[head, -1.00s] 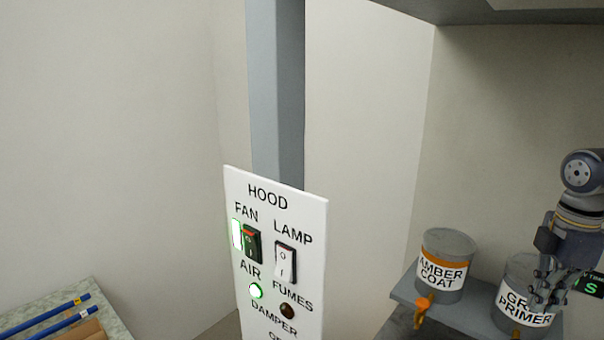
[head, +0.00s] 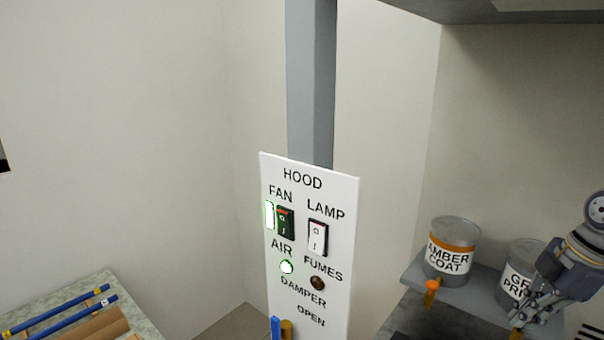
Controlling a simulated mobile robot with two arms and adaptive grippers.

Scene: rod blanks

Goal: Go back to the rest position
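My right gripper (head: 535,305) is at the right edge of the head view, pointing down and to the left. My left gripper is not in view. The white HOOD panel (head: 335,265) stands in the middle on a grey post. The LAMP switch (head: 318,238) is white.
The AMBER COAT can (head: 452,250) with an orange spigot stands on a grey shelf (head: 482,304) at the right. Blue rods (head: 62,320) and brown pieces lie on a speckled table (head: 90,284) at the lower left. Open floor shows between table and panel.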

